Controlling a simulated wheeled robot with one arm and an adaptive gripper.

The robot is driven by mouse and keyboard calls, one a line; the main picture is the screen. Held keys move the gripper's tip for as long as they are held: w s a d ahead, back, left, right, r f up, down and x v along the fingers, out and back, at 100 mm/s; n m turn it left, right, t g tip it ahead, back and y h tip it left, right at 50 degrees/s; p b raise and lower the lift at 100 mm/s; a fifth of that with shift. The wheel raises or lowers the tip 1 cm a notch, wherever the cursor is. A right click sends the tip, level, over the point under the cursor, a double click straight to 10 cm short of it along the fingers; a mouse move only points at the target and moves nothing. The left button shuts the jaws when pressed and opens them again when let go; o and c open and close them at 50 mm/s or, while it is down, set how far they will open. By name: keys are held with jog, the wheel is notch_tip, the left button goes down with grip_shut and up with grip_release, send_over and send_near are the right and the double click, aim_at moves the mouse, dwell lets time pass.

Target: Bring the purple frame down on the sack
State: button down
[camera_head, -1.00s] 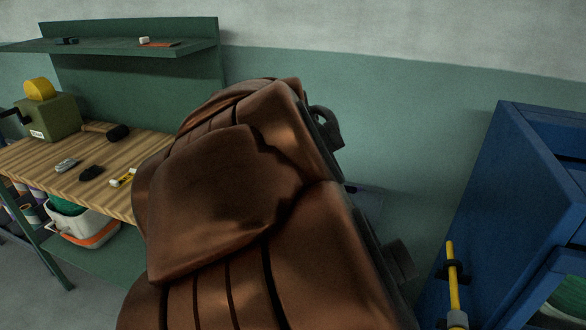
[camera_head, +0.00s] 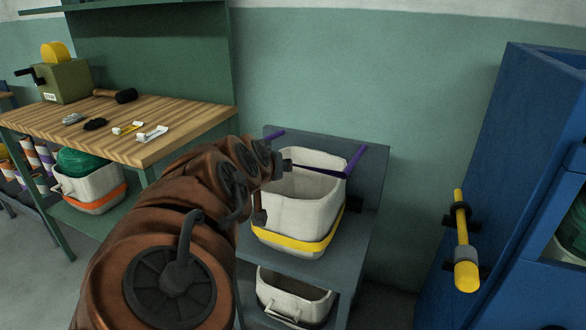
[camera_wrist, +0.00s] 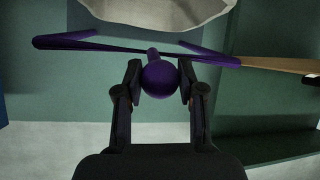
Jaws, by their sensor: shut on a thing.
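The purple frame (camera_head: 355,160) is at the height of the sack's open mouth in the head view, its two purple ends sticking out past the rim. In the wrist view its dark bar and purple arms (camera_wrist: 65,42) spread either side of a round purple knob (camera_wrist: 161,79). My gripper (camera_wrist: 160,85) is shut on that knob. The off-white sack (camera_head: 300,215) stands open with a yellow band low around it. Its rim (camera_wrist: 155,22) shows close to the frame in the wrist view, with a narrow gap in that picture. My arm hides the sack's left side.
The sack stands on a grey stand (camera_head: 372,205) with another pale container (camera_head: 290,297) below. A wooden-topped bench (camera_head: 165,140) with small tools is at left. A blue cabinet (camera_head: 500,180) with a yellow-handled bar (camera_head: 462,240) is at right.

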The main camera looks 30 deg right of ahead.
notch_tip(320, 180, down, 7)
jog(key=b, duration=0.4)
jog(key=shift+s+a+b, duration=0.3)
jog(key=shift+a+b, duration=0.05)
jog(key=shift+b, duration=0.05)
jog(key=shift+f, duration=0.25)
jog(key=c, duration=1)
grip_release()
jog(key=shift+o, duration=1.4)
jog(key=shift+r, duration=0.1)
jog(key=shift+r, duration=0.2)
notch_tip(320, 180, up, 9)
jog(key=shift+w+f, duration=0.1)
jog(key=shift+r, duration=0.45)
